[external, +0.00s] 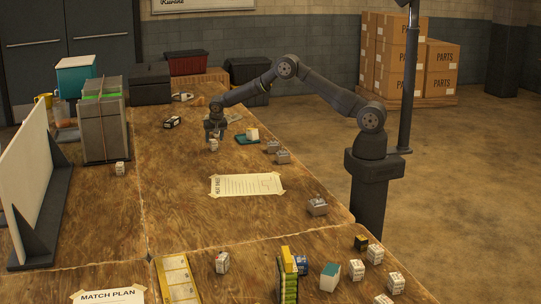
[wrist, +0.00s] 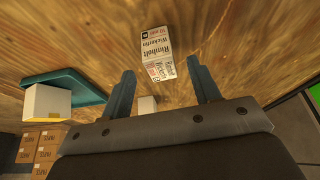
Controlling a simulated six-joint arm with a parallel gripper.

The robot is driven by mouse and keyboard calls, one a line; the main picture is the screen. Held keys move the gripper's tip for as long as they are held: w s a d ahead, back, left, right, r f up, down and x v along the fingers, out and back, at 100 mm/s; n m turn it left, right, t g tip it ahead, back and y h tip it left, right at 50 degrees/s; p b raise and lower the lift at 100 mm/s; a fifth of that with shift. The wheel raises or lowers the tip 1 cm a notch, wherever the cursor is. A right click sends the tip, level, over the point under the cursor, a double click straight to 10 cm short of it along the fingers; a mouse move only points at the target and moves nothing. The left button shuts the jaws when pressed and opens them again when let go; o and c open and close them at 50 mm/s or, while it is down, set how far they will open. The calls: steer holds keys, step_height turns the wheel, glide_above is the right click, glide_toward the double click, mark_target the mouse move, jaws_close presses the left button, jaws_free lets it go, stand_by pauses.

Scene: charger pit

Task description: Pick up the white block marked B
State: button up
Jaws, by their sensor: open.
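A white block with printed text (wrist: 160,52) lies on the wooden table in the wrist view, just beyond and between my fingertips. A small dark mark shows on its label, but I cannot read it as a letter. In the external view a white block (external: 214,146) sits directly below my gripper (external: 214,130). My gripper (wrist: 164,76) is open, with two teal fingers apart and nothing held between them. A second pale block (wrist: 147,104) shows partly behind the gripper body in the wrist view. No letter B is readable on any block.
A teal tray (external: 246,140) with a white and yellow block stands close to the right of my gripper. Grey blocks (external: 283,157) lie farther right. A grey box stack (external: 103,130) and a lone white block (external: 120,169) stand to the left. A paper sheet (external: 246,185) lies nearer the camera.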

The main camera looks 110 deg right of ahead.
mark_target(214, 141)
steer(key=shift+x, duration=1.9)
steer(key=shift+c, duration=0.5)
steer(key=c, duration=1)
steer(key=shift+o, duration=0.2)
